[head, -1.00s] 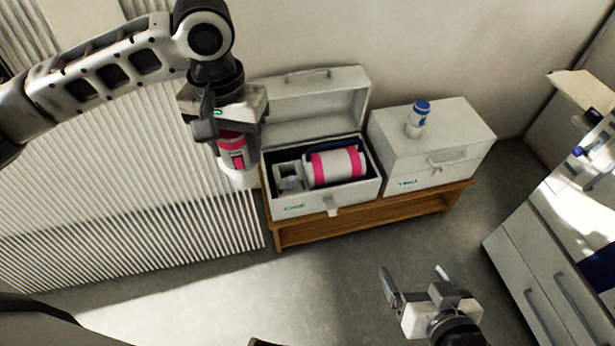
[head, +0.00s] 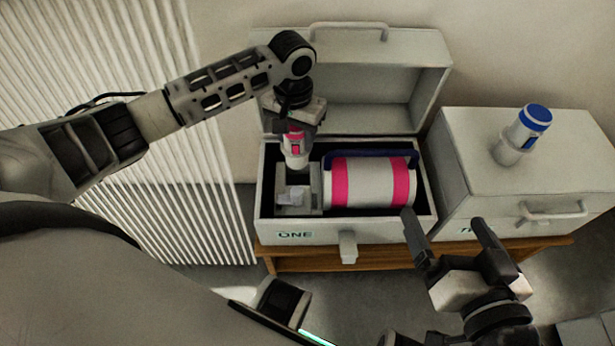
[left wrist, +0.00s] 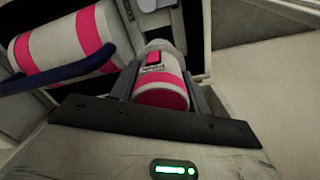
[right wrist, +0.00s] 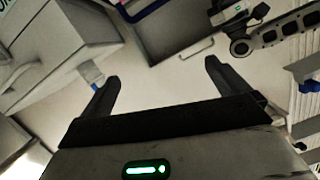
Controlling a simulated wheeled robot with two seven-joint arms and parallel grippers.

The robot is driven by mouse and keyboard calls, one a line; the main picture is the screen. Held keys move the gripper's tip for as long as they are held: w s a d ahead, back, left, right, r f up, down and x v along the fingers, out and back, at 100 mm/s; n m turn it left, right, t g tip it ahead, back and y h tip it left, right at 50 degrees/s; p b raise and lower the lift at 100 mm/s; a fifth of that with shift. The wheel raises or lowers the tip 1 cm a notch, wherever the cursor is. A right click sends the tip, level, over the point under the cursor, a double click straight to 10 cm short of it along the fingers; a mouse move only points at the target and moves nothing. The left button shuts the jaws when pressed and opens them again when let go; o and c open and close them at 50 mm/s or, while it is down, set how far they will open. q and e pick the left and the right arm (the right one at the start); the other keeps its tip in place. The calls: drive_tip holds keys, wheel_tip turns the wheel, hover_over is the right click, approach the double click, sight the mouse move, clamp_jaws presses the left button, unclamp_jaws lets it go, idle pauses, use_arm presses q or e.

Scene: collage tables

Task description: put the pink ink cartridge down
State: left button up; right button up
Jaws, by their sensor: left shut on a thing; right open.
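The pink ink cartridge (head: 295,150) is white with a pink band. My left gripper (head: 293,128) is shut on it and holds it upright, over the left part of the open box marked ONE (head: 385,231). In the left wrist view the cartridge (left wrist: 162,75) sits between the fingers. Below it in the box is a small grey holder (head: 297,198); whether the cartridge touches it I cannot tell. My right gripper (head: 447,228) is open and empty, in front of the boxes; its fingers also show apart in the right wrist view (right wrist: 160,85).
A large white cylinder with pink bands and a blue handle (head: 372,183) lies in box ONE, right of the holder. The raised lid (head: 350,75) stands behind. A closed second box (head: 530,180) on the right bears a blue-capped cartridge (head: 523,133). Both boxes stand on a wooden bench (head: 340,257).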

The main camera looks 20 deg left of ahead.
sight(297, 165)
use_arm(q)
wheel_tip(297, 165, down, 5)
drive_tip(key=shift+f+b, duration=0.1)
drive_tip(key=shift+b, duration=1.1)
wheel_tip(297, 165, down, 5)
drive_tip(key=b, duration=0.3)
drive_tip(key=shift+w+f, duration=0.1)
drive_tip(key=shift+f, duration=0.05)
use_arm(e)
drive_tip(key=shift+w+a+r+m+t+y, duration=0.15)
drive_tip(key=shift+a+r+m+t+y, duration=0.6)
drive_tip(key=shift+y, duration=0.25)
use_arm(q)
drive_tip(key=o, duration=1.1)
drive_tip(key=shift+f, duration=0.1)
drive_tip(key=shift+c, duration=0.2)
use_arm(e)
drive_tip(key=shift+d, duration=0.1)
